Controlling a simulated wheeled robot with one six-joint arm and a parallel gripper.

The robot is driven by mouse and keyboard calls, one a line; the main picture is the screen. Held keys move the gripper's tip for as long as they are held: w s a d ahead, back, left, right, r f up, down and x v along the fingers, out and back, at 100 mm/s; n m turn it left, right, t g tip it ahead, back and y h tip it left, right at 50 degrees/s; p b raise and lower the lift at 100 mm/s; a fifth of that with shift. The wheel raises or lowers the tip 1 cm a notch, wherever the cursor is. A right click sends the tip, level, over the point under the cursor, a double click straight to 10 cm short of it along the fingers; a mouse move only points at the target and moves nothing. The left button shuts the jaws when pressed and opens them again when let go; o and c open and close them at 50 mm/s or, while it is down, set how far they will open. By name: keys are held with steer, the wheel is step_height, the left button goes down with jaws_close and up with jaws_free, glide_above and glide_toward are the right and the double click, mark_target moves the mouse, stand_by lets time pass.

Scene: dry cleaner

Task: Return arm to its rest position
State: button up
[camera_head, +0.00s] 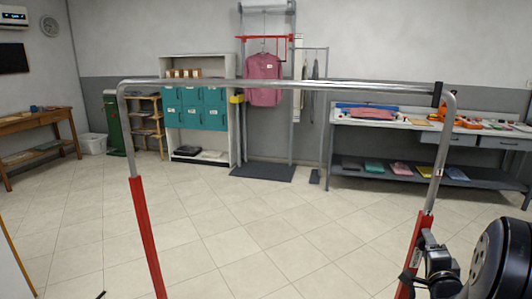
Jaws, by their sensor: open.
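Part of my arm (500,262), a dark rounded link, shows at the lower right edge. Smaller grey and black parts (435,265) show just left of it, close to the right red post. I cannot make out any fingertips, so my gripper is not visible here. No held object shows.
A red-and-silver frame (280,85) spans the near view; I cannot tell whether it is mine. Beyond it, tiled floor (240,240) is clear. A teal-door cabinet (195,108), pink shirt (263,80), grey workbench (385,178) and wooden table (40,122) stand near the walls.

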steer(key=n, duration=0.5)
steer(key=n+p, duration=0.1)
steer(key=n, duration=0.4)
steer(key=s+n, duration=0.1)
steer(key=n, duration=0.4)
steer(key=shift+a+r+p, duration=0.15)
steer(key=shift+a+p, duration=0.2)
steer(key=shift+p, duration=0.05)
stand_by(0.4)
